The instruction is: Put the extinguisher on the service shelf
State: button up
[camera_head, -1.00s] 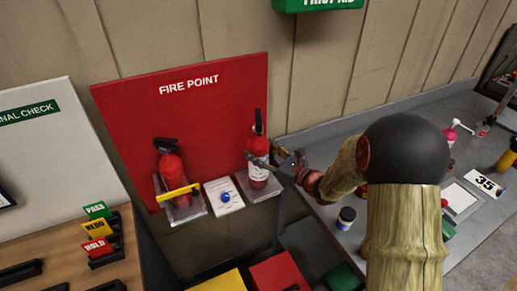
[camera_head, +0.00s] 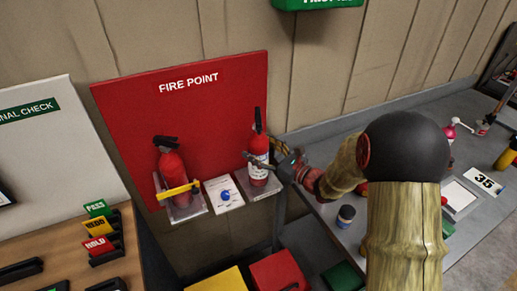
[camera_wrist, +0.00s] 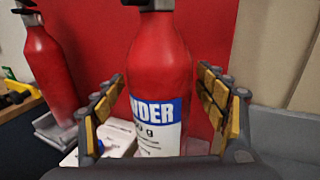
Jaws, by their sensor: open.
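A red extinguisher (camera_head: 258,172) with a white and blue label stands upright on the right bracket (camera_head: 262,190) of the red fire point board. It also fills the middle of the wrist view (camera_wrist: 160,60), its label partly readable. My gripper (camera_head: 257,162) is open at its right side in the head view. In the wrist view my gripper's fingers (camera_wrist: 163,100) stand on either side of the bottle, with gaps visible. A second red extinguisher (camera_head: 171,165) stands on the left bracket behind a yellow bar (camera_head: 178,191). I cannot tell which surface is the service shelf.
A white card with a blue knob (camera_head: 225,194) sits between the brackets. A grey bench (camera_head: 400,150) on the right carries a jar (camera_head: 346,215) and other items. Yellow (camera_head: 217,281) and red (camera_head: 280,271) boxes are below. A wooden counter (camera_head: 60,255) is at left.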

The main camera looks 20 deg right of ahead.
jog(key=p+v, duration=0.2)
jog(key=v, duration=0.9)
jog(key=s+a+r+n+g+y, duration=0.35)
jog(key=s+a+n+g, duration=0.45)
jog(key=a, duration=0.4)
jog(key=s+a+n+g+h, duration=0.2)
jog(key=s+n+g+h, duration=0.1)
jog(key=s+n, duration=0.35)
jog(key=s+a+n+g+h, duration=0.2)
jog(key=s+n+h, duration=0.1)
jog(key=s+n, duration=0.4)
jog(key=s+d+r+n+t+h, duration=0.1)
jog(key=s+d+r+n+h, duration=0.2)
jog(key=d+n, duration=0.1)
jog(key=s+d+r+n+t+h, duration=0.2)
jog(key=d+r+n+h, duration=0.1)
jog(key=d, duration=0.3)
jog(key=shift+s+d+n+t+h, duration=0.3)
jog(key=shift+s+n+h, duration=0.1)
jog(key=shift+h, duration=0.35)
